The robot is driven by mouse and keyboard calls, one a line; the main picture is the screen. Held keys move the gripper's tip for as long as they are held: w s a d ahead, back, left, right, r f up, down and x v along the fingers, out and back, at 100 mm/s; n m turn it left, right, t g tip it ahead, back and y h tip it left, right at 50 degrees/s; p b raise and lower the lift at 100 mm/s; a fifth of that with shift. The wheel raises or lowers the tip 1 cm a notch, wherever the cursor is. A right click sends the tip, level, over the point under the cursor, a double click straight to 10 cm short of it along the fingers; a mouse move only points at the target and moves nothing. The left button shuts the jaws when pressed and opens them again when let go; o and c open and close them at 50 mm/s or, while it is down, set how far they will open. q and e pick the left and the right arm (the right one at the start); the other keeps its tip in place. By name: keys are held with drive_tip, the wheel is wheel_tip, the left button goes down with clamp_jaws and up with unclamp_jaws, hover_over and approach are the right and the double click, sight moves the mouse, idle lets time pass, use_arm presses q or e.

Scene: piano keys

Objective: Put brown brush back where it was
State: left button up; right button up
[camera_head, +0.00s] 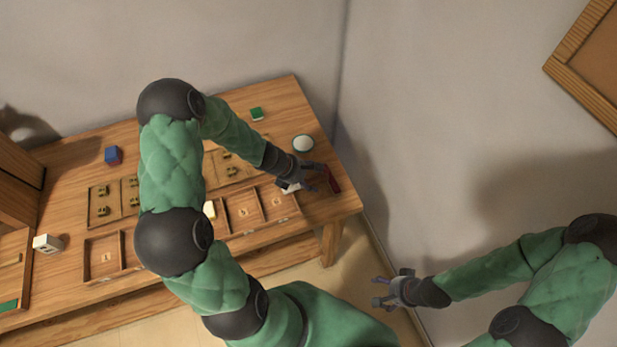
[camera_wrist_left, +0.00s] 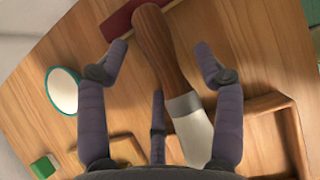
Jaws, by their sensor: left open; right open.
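The brown brush (camera_wrist_left: 160,50), with a brown handle, grey ferrule and white bristles, shows in the left wrist view, lying between the spread fingers of my left gripper (camera_wrist_left: 162,58). The fingers are open and stand apart from the handle on both sides. In the head view my left gripper (camera_head: 318,178) is low over the right end of the table, and it hides most of the brush; a pale part, likely the bristles (camera_head: 291,187), shows beside it. My right gripper (camera_head: 380,292) is open and empty, off the table at the lower right.
A dark red block (camera_head: 334,180) lies by the handle end. A round white-topped dish (camera_head: 303,143) and a green block (camera_head: 256,114) stand behind. Wooden compartment trays (camera_head: 103,256) fill the table's middle. A blue block (camera_head: 113,155) and white block (camera_head: 47,244) lie left.

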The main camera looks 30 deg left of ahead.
use_arm(q)
drive_tip(key=shift+r, duration=0.15)
drive_tip(key=shift+r+p, duration=0.3)
drive_tip(key=shift+p, duration=0.15)
drive_tip(key=p+v, duration=0.4)
drive_tip(key=v, duration=0.6)
drive_tip(key=shift+a+r, duration=0.1)
drive_tip(key=shift+r, duration=0.2)
drive_tip(key=shift+s+a+r+p, duration=0.25)
drive_tip(key=shift+s+r+p, duration=0.2)
drive_tip(key=shift+r, duration=0.05)
drive_tip(key=shift+f, duration=0.1)
